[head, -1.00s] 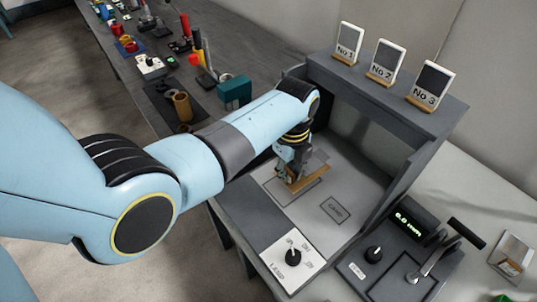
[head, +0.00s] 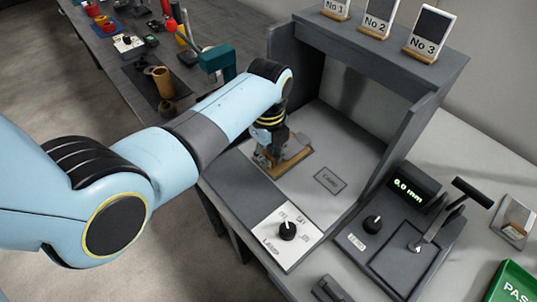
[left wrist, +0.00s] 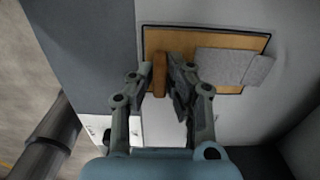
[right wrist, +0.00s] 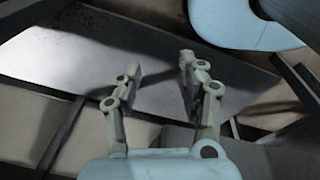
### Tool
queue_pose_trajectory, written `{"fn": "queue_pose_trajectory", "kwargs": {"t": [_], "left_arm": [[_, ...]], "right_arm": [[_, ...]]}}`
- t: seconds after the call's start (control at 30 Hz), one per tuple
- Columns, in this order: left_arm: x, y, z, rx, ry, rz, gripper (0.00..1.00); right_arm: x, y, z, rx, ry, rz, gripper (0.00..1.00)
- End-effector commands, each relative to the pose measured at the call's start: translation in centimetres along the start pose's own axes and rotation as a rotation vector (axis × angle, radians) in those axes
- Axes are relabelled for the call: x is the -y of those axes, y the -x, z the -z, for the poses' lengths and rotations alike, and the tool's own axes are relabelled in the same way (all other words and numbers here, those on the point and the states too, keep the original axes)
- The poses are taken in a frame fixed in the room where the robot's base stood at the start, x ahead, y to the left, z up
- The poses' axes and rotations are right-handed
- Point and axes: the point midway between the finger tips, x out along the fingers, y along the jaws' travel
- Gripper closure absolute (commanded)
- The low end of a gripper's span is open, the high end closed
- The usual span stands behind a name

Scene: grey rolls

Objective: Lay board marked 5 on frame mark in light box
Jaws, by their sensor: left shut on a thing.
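The light box (head: 350,110) is a grey open-fronted booth with a pale floor. My left gripper (head: 266,160) is inside it, low over the left part of the floor. In the left wrist view my left gripper (left wrist: 167,80) is shut on a small upright tan grip piece of the board (left wrist: 220,42). My right gripper (right wrist: 150,80) is open and empty.
Cards No 1, No 2 and No 3 (head: 427,35) stand on top of the box. A lamp knob (head: 287,231) is on its front panel. A gauge (head: 404,190) reading 0.0 mm and a lever (head: 440,225) stand to the right. A "CARD" mark (head: 330,180) on the floor is clear.

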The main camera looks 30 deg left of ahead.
Motion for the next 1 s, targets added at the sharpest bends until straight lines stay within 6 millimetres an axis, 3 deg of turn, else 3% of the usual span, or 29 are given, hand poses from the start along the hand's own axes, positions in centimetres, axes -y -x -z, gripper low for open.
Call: {"fn": "queue_pose_trajectory", "kwargs": {"t": [0.03,0.2,0.53,0.67,1.0], "left_arm": [[0.0,-0.1,0.0,0.0,0.0,0.0,0.82],[0.0,0.0,0.0,0.0,0.0,0.0,0.63],[0.1,0.6,0.0,0.0,0.0,0.002,0.63],[0.1,2.6,0.0,0.001,0.0,0.003,0.63],[0.1,9.9,0.0,0.001,0.001,0.003,0.63]], "right_arm": [[0.3,0.0,-0.1,0.002,-0.001,0.003,0.6],[1.1,0.0,-0.6,0.009,-0.005,0.012,0.6],[1.0,0.2,-0.7,0.011,-0.004,0.011,0.6],[0.6,0.5,-0.6,0.011,-0.003,0.008,0.6],[0.2,1.0,-0.6,0.011,-0.001,0.003,0.6]]}}
